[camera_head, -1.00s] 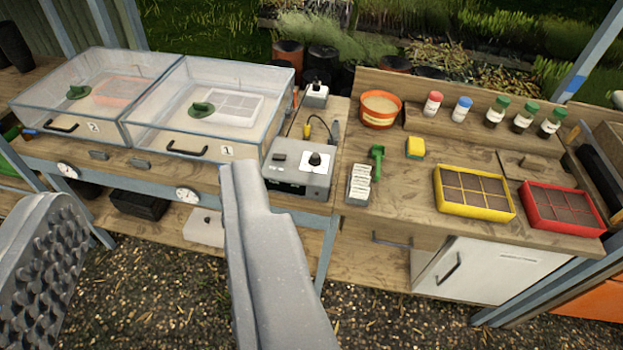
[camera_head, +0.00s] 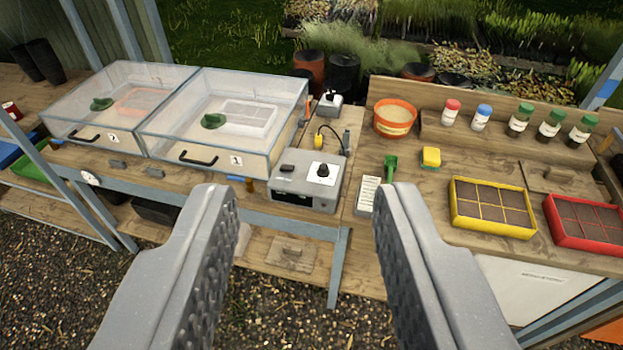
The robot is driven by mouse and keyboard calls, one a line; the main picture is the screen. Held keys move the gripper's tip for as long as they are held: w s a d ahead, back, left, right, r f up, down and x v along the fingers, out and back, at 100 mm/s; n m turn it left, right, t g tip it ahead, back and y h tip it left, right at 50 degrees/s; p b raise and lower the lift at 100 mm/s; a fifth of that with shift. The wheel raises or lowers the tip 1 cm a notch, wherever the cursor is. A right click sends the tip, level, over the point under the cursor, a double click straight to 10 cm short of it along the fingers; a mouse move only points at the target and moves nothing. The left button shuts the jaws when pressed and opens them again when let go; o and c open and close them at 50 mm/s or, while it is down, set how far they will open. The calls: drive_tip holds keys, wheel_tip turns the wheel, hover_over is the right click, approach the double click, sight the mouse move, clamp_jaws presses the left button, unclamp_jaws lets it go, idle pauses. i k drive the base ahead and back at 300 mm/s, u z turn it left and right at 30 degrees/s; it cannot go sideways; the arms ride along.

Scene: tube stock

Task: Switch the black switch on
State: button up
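A grey control box (camera_head: 306,187) sits on the bench near the middle of the view. On its top are a small black rocker switch (camera_head: 287,169) at the left and a black knob (camera_head: 323,170) on a white plate at the right. I cannot tell the switch's position. My gripper (camera_head: 303,200) is open and empty, with its two ridged fingers wide apart. The fingers appear in front of the box and apart from it, with the box showing between and beyond their tips.
Two clear-lidded propagator boxes (camera_head: 183,157) stand left of the control box. A smaller box with a black knob (camera_head: 330,105) is behind it. A green scoop (camera_head: 390,168), yellow sponge (camera_head: 431,157), orange pot (camera_head: 395,117), and yellow (camera_head: 492,230) and red trays (camera_head: 552,208) are at right.

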sight(284, 167)
drive_tip(key=i, duration=1)
